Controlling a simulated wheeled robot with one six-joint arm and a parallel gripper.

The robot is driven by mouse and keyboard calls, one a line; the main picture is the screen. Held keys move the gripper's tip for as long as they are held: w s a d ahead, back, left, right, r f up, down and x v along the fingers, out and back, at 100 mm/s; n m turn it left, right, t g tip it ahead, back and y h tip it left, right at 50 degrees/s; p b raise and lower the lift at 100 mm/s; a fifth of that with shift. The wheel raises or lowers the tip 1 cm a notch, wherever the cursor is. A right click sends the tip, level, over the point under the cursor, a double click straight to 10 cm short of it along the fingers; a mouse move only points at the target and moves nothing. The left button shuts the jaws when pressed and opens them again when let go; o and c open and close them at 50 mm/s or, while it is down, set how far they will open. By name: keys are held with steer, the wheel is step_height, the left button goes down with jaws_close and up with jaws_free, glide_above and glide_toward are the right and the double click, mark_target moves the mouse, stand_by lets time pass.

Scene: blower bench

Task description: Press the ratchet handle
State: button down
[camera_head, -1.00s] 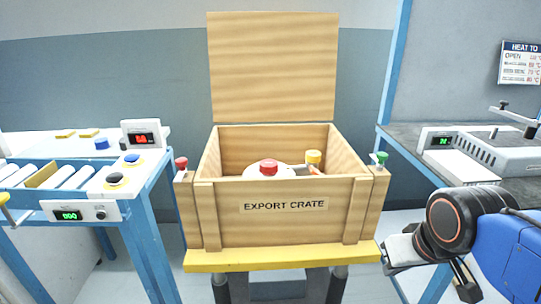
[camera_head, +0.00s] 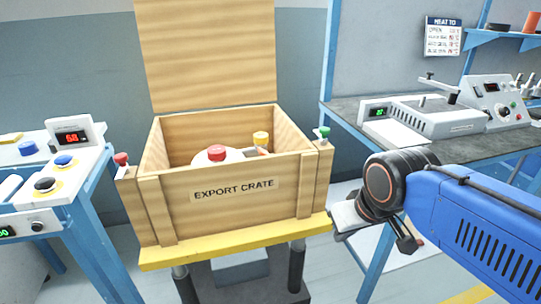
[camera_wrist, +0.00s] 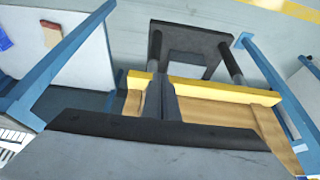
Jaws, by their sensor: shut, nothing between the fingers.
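I cannot tell for sure which part is the ratchet handle. A grey lever with a black knob (camera_head: 440,86) stands over the machine on the right bench, and is the only lever-like part in the head view. My gripper (camera_head: 408,243) hangs at the right of the crate, in front of the right bench's leg, well apart from the lever. In the wrist view my gripper's fingers (camera_wrist: 160,82) are together and empty, over the yellow-edged crate stand. The lever is not in the wrist view.
The open wooden export crate (camera_head: 235,205) stands on a yellow-topped stand (camera_head: 232,244), with red-capped and yellow-capped items inside. The right bench (camera_head: 350,109) holds a display and grey machines. A left bench (camera_head: 95,165) has buttons and a display. Floor shows between the stand and right bench.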

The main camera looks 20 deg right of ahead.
steer(key=w+r, duration=0.5)
steer(key=w, duration=0.8)
steer(key=w+a+r+g+y, duration=0.1)
steer(key=w+r, duration=0.4)
steer(key=w, duration=0.8)
steer(key=w+a+r+y, duration=0.1)
steer(key=w+r, duration=0.4)
steer(key=w, duration=0.8)
steer(key=shift+w, duration=0.2)
glide_above(264, 151)
steer(key=s+d, duration=0.1)
steer(key=d, duration=0.1)
steer(key=f, duration=1.1)
steer(key=shift+s+a+f, duration=0.15)
steer(key=shift+s, duration=0.05)
steer(key=shift+a+f, duration=0.4)
steer(key=shift+f, duration=0.25)
steer(key=shift+a, duration=0.1)
